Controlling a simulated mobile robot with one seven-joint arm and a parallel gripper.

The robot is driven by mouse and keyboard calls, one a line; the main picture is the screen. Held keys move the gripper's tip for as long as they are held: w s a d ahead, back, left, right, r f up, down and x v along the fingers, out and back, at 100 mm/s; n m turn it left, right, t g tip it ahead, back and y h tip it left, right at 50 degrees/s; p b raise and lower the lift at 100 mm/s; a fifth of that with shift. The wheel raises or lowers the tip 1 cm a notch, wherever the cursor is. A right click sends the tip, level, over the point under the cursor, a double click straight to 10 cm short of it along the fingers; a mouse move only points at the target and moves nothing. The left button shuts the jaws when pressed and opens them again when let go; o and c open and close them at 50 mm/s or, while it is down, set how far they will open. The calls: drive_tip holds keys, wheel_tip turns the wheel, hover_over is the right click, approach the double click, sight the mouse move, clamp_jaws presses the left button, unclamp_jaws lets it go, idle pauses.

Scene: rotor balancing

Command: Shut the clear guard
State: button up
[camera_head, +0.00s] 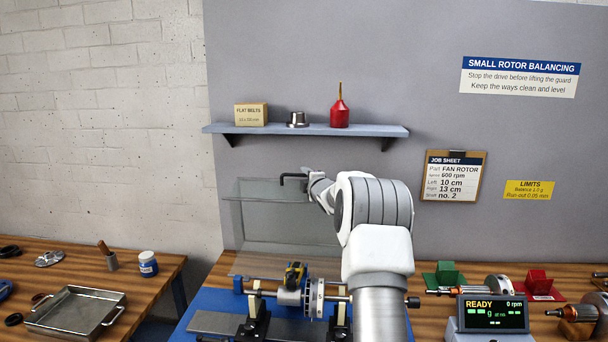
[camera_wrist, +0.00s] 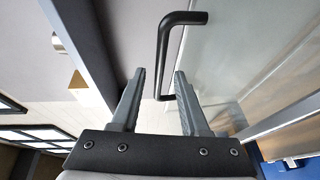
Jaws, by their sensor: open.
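The clear guard (camera_head: 290,225) stands raised behind the balancing machine in the head view. It also shows as a pale clear panel in the wrist view (camera_wrist: 245,50). Its black handle (camera_head: 291,177) is at the top edge of the panel. In the wrist view the handle (camera_wrist: 165,50) lies just ahead of my fingertips, its lower end near the gap between them. My gripper (camera_wrist: 160,85) is open and empty. In the head view my gripper (camera_head: 308,178) is at the handle, partly hidden by my wrist; contact cannot be told.
A shelf (camera_head: 365,131) with a box, a metal part and a red oil can (camera_head: 340,113) is above the guard. A display (camera_head: 492,313) reading READY, 0 rpm stands at right.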

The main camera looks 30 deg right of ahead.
drive_tip(key=shift+w+d, duration=0.2)
drive_tip(key=shift+w, duration=0.5)
clamp_jaws()
drive_tip(key=shift+f, duration=0.1)
idle(1.0)
